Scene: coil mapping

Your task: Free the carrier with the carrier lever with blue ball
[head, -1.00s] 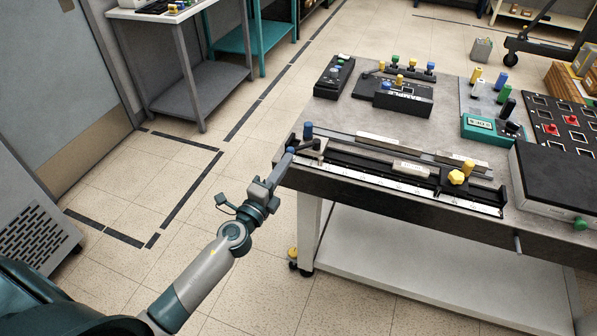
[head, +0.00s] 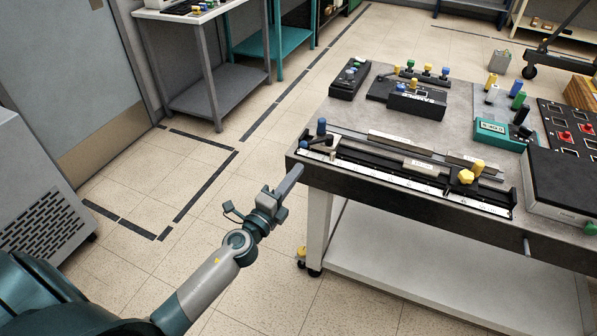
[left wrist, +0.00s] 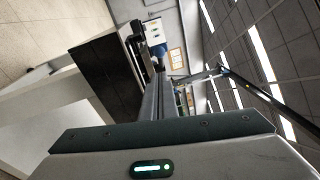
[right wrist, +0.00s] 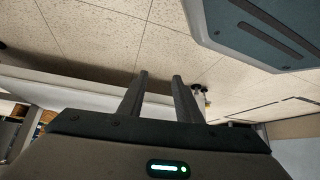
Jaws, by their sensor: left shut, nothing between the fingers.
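The long black rail fixture with a white scale strip (head: 420,186) lies along the front edge of the grey table. At its left end are an upright blue knob (head: 321,126) and a dark lever (head: 318,141) with a small blue ball (head: 304,143). A dark carrier (head: 455,180) with yellow knobs sits near the rail's right end. My left gripper (head: 298,170) is shut and empty, just in front of the table's left corner, apart from the blue ball. Its closed fingers also show in the left wrist view (left wrist: 157,98). My right gripper (right wrist: 157,78) is open and empty.
Behind the rail stand black boxes with coloured knobs (head: 418,104) and a teal meter (head: 503,134). A large dark-topped box (head: 565,180) stands right of the rail. The floor left of the table is clear, with dark tape lines.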

